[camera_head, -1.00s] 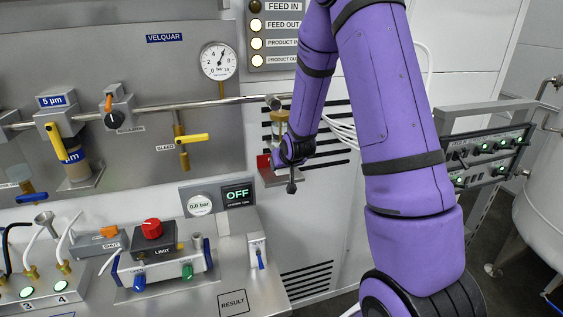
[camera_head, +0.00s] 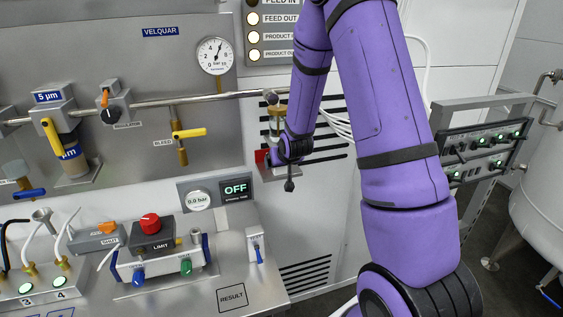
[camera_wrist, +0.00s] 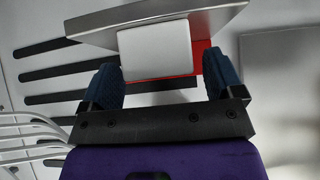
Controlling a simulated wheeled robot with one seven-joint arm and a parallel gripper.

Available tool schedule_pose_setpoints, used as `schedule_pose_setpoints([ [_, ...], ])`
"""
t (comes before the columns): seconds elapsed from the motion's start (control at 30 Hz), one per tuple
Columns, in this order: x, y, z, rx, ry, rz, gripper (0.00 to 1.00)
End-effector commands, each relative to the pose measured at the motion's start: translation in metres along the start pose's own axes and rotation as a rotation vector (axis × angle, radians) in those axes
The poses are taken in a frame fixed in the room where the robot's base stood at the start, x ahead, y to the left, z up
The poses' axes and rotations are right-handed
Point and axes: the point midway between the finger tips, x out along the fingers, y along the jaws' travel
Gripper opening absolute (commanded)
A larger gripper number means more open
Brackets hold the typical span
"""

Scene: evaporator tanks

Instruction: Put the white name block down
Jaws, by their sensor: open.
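The white name block (camera_wrist: 155,50) shows in the wrist view as a plain pale block against a metal shelf with a red patch (camera_wrist: 204,58). My gripper (camera_wrist: 165,86) is open. Its two blue-padded fingers stand on either side of the block's near end, with a gap at the right finger; contact at the left finger is unclear. In the head view my gripper (camera_head: 274,157) is at the small wall shelf (camera_head: 280,174), beside its red patch (camera_head: 260,157). I cannot make out the block in the head view.
A sight-glass fitting (camera_head: 276,118) on the pipe stands just above the shelf. A vent grille (camera_head: 330,145) lies behind it. The bench below holds a red-knobbed LIMIT box (camera_head: 152,236) and a bare RESULT area (camera_head: 231,298).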

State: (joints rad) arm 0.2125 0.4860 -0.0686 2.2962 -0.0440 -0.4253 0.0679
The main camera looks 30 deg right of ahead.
Motion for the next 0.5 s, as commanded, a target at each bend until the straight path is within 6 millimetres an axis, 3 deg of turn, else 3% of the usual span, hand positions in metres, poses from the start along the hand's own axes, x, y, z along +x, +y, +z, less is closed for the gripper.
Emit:
schedule_pose_setpoints([
  [0.23, -0.009, 0.0, -0.009, 0.0, 0.002, 0.0, 0.87],
  [0.5, -0.05, 0.0, -0.009, 0.0, 0.002, 0.0, 0.87],
])
